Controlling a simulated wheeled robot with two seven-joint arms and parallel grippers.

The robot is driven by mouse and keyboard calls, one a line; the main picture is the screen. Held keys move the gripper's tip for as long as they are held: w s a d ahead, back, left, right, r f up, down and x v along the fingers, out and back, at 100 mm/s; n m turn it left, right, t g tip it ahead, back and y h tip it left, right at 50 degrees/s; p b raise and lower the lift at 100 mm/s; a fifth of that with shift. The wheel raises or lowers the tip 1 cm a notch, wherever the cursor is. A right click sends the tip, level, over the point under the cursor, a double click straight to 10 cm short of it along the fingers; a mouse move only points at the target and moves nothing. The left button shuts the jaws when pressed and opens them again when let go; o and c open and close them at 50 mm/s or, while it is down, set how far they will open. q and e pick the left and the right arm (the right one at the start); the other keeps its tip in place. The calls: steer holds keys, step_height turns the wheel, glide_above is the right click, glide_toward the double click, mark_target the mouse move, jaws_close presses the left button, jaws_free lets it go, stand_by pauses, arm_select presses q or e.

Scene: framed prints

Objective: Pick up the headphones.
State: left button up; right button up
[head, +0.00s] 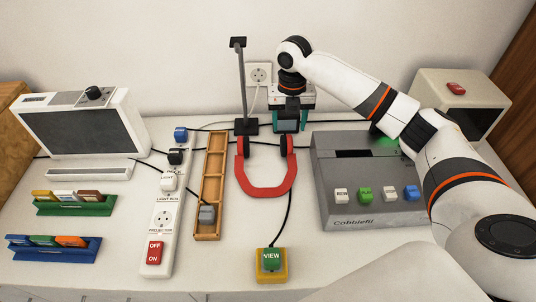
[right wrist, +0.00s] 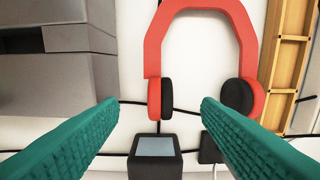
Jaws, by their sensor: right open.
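The red headphones (head: 266,190) lie flat on the white desktop, with the band toward the front and the black ear cups toward the back. My right gripper (head: 290,128) is behind them, above the desk, with teal fingers apart and nothing gripped. In the right wrist view the headphones (right wrist: 157,40) lie beyond the open fingertips (right wrist: 159,106), the ear cups nearest; no contact shows. A small black box with a grey screen (right wrist: 154,146) appears low between the fingers. My left gripper is not in view.
A black stand (head: 242,85) rises just behind the left ear cup. A grey console (head: 365,200) is to the right, a wooden tray (head: 211,165) and power strip (head: 161,215) to the left. A yellow-based button box (head: 271,264) sits in front. Cables cross the desk.

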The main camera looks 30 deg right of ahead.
mark_target(288, 143)
step_height(288, 143, down, 6)
steer(key=shift+s+a, duration=0.1)
steer(key=shift+s, duration=0.05)
steer(key=f, duration=0.5)
steer(key=shift+w+d+f+p, duration=0.2)
steer(key=shift+w+f+p, duration=0.05)
steer(key=shift+f+p, duration=0.1)
